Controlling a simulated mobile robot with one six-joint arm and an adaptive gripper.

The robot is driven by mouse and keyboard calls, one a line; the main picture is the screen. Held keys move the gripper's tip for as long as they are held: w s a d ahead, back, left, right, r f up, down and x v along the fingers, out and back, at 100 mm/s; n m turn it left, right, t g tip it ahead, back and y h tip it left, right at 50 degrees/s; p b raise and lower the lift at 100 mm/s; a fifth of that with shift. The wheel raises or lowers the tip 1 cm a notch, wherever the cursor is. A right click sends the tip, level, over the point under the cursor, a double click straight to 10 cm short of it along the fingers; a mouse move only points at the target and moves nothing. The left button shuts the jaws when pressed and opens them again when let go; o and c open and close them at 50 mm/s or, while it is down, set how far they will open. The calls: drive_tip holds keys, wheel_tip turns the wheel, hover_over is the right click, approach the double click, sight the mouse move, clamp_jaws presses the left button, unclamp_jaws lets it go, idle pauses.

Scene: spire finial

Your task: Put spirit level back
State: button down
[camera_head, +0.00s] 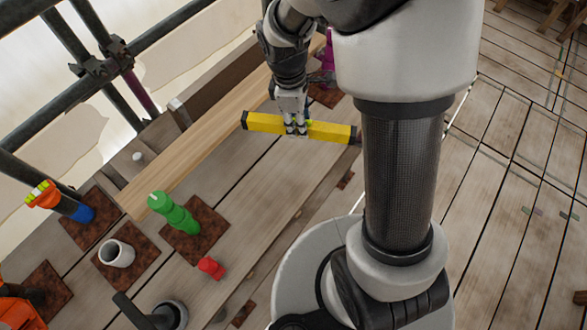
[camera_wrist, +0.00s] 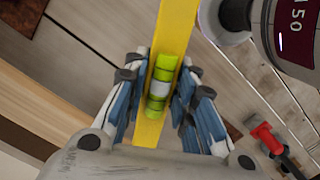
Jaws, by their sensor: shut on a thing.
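The spirit level is a yellow bar (camera_head: 330,131) with black ends in the head view. My gripper (camera_head: 296,128) is shut on it near its middle and holds it above the planks. In the wrist view the yellow level (camera_wrist: 176,30) runs up between the fingers of my gripper (camera_wrist: 160,95), with its green vial facing the camera. Part of my arm stands close to the level's right end in the head view.
Brown square mats (camera_head: 208,245) lie on the planks at left. A green stacked piece (camera_head: 174,214), a white cup (camera_head: 116,253) and a small red item (camera_head: 211,268) stand there. A long wooden beam (camera_head: 190,150) lies behind. Scaffold pipes (camera_head: 165,30) edge the platform.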

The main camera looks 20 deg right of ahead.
drive_tip(key=n, duration=0.4)
drive_tip(key=s+d+r+n, duration=0.1)
drive_tip(key=n, duration=0.1)
drive_tip(key=shift+s+r+t, duration=0.1)
drive_tip(key=shift+t, duration=0.3)
drive_tip(key=n, duration=0.6)
drive_tip(key=b, duration=0.9)
approach(302, 170)
drive_tip(key=shift+n+t, duration=0.3)
drive_tip(key=f, duration=0.5)
drive_tip(key=shift+d+f, duration=0.25)
drive_tip(key=shift+f, duration=0.2)
drive_tip(key=c, duration=1.3)
unclamp_jaws()
